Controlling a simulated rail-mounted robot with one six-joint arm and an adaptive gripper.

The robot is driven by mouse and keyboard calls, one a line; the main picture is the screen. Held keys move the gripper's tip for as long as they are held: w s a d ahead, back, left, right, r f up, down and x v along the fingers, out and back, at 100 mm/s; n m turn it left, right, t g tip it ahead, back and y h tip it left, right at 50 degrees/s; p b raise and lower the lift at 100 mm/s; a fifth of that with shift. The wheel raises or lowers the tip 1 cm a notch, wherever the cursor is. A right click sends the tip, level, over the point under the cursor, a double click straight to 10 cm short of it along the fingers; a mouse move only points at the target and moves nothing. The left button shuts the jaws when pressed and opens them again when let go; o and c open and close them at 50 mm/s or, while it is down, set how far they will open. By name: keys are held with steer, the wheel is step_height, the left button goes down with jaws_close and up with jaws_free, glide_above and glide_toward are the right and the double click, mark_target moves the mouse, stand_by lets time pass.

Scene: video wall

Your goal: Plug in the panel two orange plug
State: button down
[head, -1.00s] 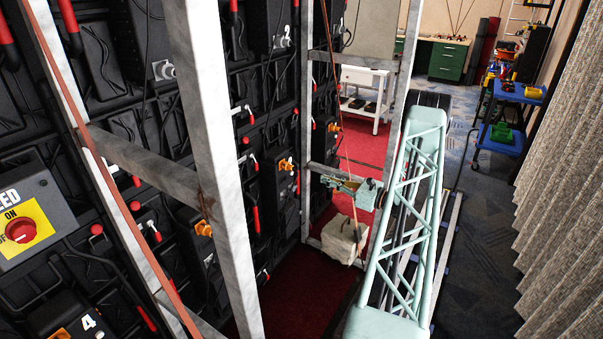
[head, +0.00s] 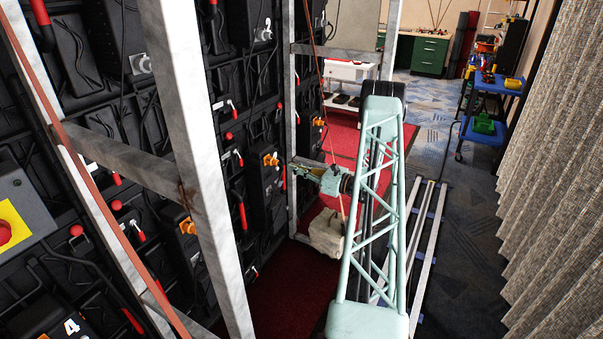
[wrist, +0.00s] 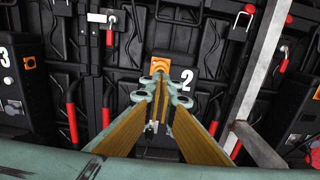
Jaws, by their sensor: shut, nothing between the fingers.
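The panel two box carries a white "2" (wrist: 187,80) in the wrist view. An orange plug (wrist: 160,58) shows at the top of that box, just beyond my fingertips. My gripper (wrist: 156,82) is shut and empty, its fingers meeting at the tips and partly hiding the box. I cannot tell if the tips touch the plug or how far it is seated. In the head view an orange plug (head: 270,160) on the wall is just left of my gripper (head: 286,172).
A grey metal frame post (head: 195,150) and crossbar stand before the wall. A red strap (head: 85,190) slants across the left.

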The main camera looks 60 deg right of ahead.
steer(key=shift+w+a+b, duration=0.1)
steer(key=shift+w+b, duration=0.4)
steer(key=shift+w, duration=1.95)
steer(key=shift+w, duration=0.45)
steer(key=shift+w+r, duration=0.2)
steer(key=shift+w, duration=0.05)
steer(key=shift+w+r, duration=0.1)
steer(key=shift+w, duration=0.05)
steer(key=shift+s, duration=0.8)
steer(key=p, duration=0.2)
glide_toward(279, 162)
steer(key=s, duration=0.6)
steer(key=shift+f, duration=0.35)
